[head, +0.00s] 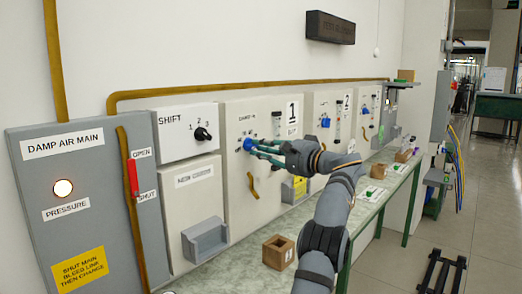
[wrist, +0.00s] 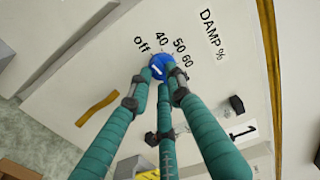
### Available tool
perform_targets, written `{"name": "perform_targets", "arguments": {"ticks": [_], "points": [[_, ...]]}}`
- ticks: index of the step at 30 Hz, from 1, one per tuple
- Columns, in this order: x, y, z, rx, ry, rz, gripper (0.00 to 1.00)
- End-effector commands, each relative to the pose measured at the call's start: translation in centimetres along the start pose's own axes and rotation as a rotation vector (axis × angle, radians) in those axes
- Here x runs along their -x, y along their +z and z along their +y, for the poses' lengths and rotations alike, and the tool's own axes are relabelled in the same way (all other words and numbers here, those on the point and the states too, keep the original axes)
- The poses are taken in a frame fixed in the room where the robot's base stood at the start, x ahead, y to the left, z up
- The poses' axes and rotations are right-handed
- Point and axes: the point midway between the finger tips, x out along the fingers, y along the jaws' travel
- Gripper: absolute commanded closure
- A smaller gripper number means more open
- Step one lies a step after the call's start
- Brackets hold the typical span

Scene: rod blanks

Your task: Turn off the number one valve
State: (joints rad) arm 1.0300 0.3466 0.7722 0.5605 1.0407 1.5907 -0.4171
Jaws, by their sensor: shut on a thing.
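The blue knob (head: 248,144) of the number one valve sits on the white panel marked "1" (head: 293,108), under a "DAMP %" label. In the wrist view the blue knob (wrist: 158,64) has off, 40, 50 and 60 printed around it (wrist: 165,48). A short white mark shows on the knob; which label it points to I cannot tell for sure. My gripper (head: 256,149) has green fingers, shut on the knob. In the wrist view the fingertips of my gripper (wrist: 160,76) touch the knob's sides and partly hide it.
To the left are a SHIFT panel with a black knob (head: 202,134) and a grey DAMP AIR MAIN panel (head: 85,225) with a red lever (head: 133,178) and lit lamp. Panel "2" with a blue knob (head: 325,122) is to the right. A wooden box (head: 278,252) stands on the bench below.

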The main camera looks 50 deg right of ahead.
Motion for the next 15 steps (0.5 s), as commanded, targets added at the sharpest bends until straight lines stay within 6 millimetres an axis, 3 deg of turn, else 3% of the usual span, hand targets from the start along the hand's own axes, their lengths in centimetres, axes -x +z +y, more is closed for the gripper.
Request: {"name": "perform_targets", "arguments": {"ticks": [3,4,13,15], "points": [[0.01,-0.01,0.13,0.001,0.003,0.000,1.00],[0.01,-0.01,0.13,0.001,0.003,0.000,0.80],[0.01,-0.01,0.06,0.000,0.001,0.000,0.63],[0.00,0.00,0.05,0.000,0.001,0.000,0.62]]}}
